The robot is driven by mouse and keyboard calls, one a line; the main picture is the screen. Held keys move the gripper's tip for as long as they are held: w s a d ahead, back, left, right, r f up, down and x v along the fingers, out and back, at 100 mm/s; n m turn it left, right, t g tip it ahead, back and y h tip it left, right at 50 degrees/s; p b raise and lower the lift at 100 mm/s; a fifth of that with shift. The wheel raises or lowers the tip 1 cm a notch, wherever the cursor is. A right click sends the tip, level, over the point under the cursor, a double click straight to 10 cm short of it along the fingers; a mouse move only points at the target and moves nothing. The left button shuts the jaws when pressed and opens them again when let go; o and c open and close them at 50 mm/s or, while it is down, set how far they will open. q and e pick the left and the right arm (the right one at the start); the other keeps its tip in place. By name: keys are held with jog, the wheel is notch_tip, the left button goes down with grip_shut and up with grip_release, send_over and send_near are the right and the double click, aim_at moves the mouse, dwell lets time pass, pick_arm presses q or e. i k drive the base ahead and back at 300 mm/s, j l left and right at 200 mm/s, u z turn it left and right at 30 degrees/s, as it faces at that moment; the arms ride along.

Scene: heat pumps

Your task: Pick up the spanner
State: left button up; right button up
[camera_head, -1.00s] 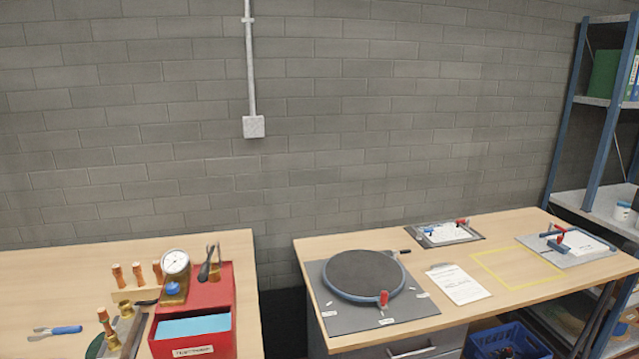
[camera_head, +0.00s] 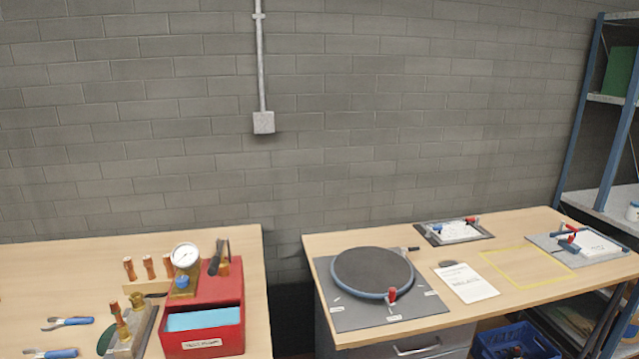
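Two tools with blue handles and grey metal ends lie flat on the wooden bench (camera_head: 60,270) at the left. The upper blue-handled tool (camera_head: 68,321) has a forked, spanner-like end pointing left. The lower blue-handled tool (camera_head: 58,352) lies near the bottom edge of the picture, partly cut off. They are too small to tell for certain which is the spanner. Neither of my grippers is in view.
Right of the tools stand a metal block with copper fittings (camera_head: 130,330), a pressure gauge (camera_head: 185,256) and a red box (camera_head: 225,335). A gap separates this bench from a second bench (camera_head: 400,240), with a round dark plate (camera_head: 372,270).

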aim_at(60, 322)
jog(key=i+j+u, duration=0.25)
jog(key=j, duration=0.35)
jog(key=i+j+u, duration=0.25)
jog(key=j, duration=0.3)
jog(key=i+j+u, duration=0.2)
jog(key=j, duration=0.25)
jog(key=i+j+u, duration=0.25)
jog(key=i+j, duration=0.2)
